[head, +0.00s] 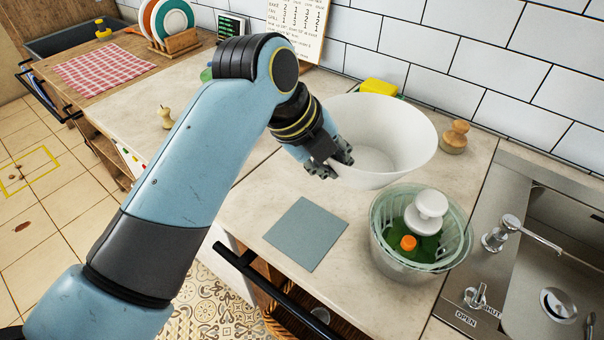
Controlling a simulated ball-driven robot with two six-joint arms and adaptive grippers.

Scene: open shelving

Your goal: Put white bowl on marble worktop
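The white bowl (405,150) is at the centre right, over the pale marble worktop (257,212), behind the blue-grey square. My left gripper (332,168) comes down to the bowl's left rim. Its fingers sit at the rim and look closed on it, with the wall between them partly hidden. The bowl's base is hidden, so I cannot tell whether it touches the worktop. My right gripper is not in view.
A flat blue-grey square (306,234) lies near the front edge. A glass salad spinner (393,262) stands in front of the bowl. A wooden stamp-like item (454,138) and a yellow sponge (379,87) are behind. The steel sink (562,215) is at right.

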